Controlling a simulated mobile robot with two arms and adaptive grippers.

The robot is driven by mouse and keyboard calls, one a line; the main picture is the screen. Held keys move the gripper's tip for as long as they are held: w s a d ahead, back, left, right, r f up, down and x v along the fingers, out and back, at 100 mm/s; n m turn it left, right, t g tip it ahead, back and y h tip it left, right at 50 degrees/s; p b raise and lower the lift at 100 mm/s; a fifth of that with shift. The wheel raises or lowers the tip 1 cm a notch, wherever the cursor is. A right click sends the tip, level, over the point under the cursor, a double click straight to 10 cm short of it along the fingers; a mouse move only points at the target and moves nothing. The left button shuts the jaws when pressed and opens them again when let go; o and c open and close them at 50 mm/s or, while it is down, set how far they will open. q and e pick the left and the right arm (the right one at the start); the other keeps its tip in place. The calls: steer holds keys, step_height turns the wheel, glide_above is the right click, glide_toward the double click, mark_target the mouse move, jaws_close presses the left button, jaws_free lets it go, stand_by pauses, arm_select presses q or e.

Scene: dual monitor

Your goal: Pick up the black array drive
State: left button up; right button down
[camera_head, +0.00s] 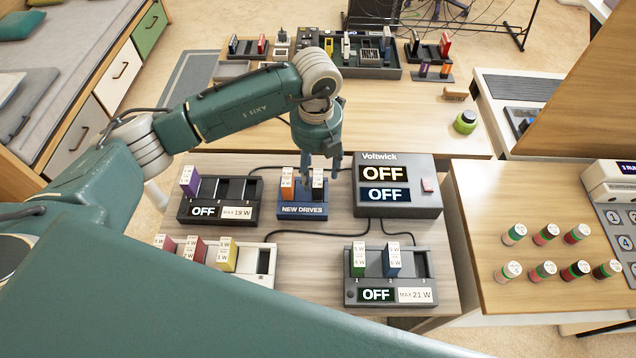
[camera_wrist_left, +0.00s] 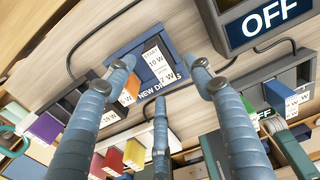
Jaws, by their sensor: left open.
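The black array drive (camera_head: 318,193) stands upright in the right part of the blue "NEW DRIVES" dock (camera_head: 302,211), with a white label at its top. An orange drive (camera_head: 287,188) stands to its left in the same dock. My left gripper (camera_head: 322,172) is open above the black drive, fingers pointing down and partly covering its top. In the left wrist view its spread fingers (camera_wrist_left: 160,78) surround the dock area (camera_wrist_left: 117,54) with the white drive labels. I cannot tell whether any finger touches a drive. My right gripper is not in view.
The Voltwick box (camera_head: 430,203) reading OFF stands close right of the dock. A dark "MAX 19 W" array (camera_head: 254,190) with a purple drive (camera_head: 190,184) stands left. A grey "MAX 21 W" array (camera_head: 390,290) and a pale dock (camera_head: 262,262) stand nearer. Cables run between units.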

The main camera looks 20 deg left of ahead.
mark_target(315, 178)
arm_select(q)
steer(key=shift+f, duration=0.4)
steer(key=shift+w+a+f, duration=0.1)
steer(key=shift+f, duration=0.25)
step_height(315, 178, down, 4)
steer(key=shift+a+r+p, duration=0.15)
steer(key=shift+r+p, duration=0.1)
steer(key=shift+p, duration=0.75)
steer(key=shift+f, duration=0.55)
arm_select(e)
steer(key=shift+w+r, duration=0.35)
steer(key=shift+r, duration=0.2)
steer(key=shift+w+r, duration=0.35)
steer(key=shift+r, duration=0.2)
arm_select(q)
steer(key=c, duration=1.3)
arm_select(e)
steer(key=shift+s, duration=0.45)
